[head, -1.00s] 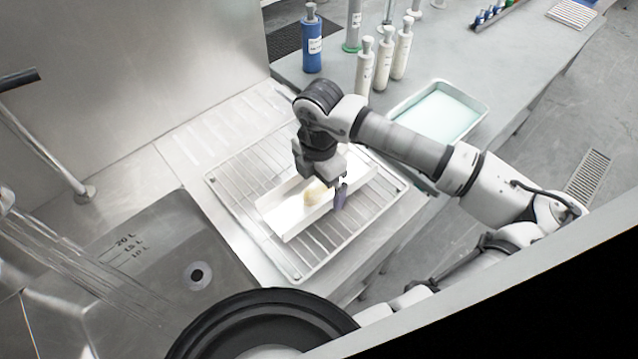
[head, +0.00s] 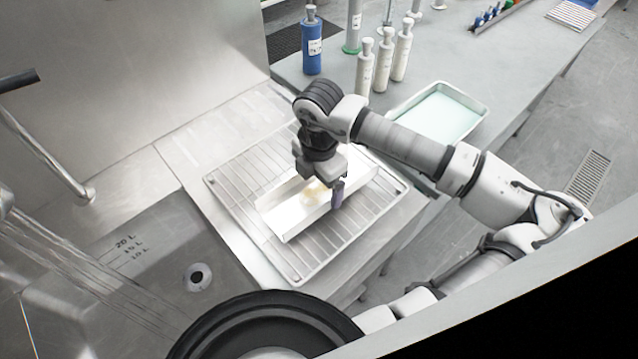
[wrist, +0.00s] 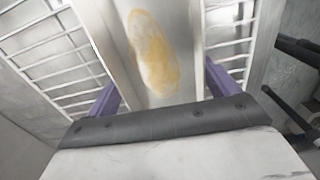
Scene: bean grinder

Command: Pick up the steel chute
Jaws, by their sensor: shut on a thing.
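The steel chute (head: 283,221) is a pale, shiny open trough lying on a wire rack. A yellowish-brown stain or residue marks its inside floor; it also shows in the wrist view (wrist: 152,50). My gripper (head: 325,190) points down over the chute. In the wrist view its two purple fingers (wrist: 160,90) stand on either side of the chute, one at each side wall. It is shut across the chute's width. The fingertips are partly hidden by the chute and gripper body. The chute looks to be at rack level; I cannot tell if it is lifted.
The wire rack (head: 235,190) sits on the steel counter beside a sink (head: 150,250) at left. A tray of pale green liquid (head: 440,112), a blue bottle (head: 312,48) and several white bottles (head: 384,62) stand behind on the grey counter.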

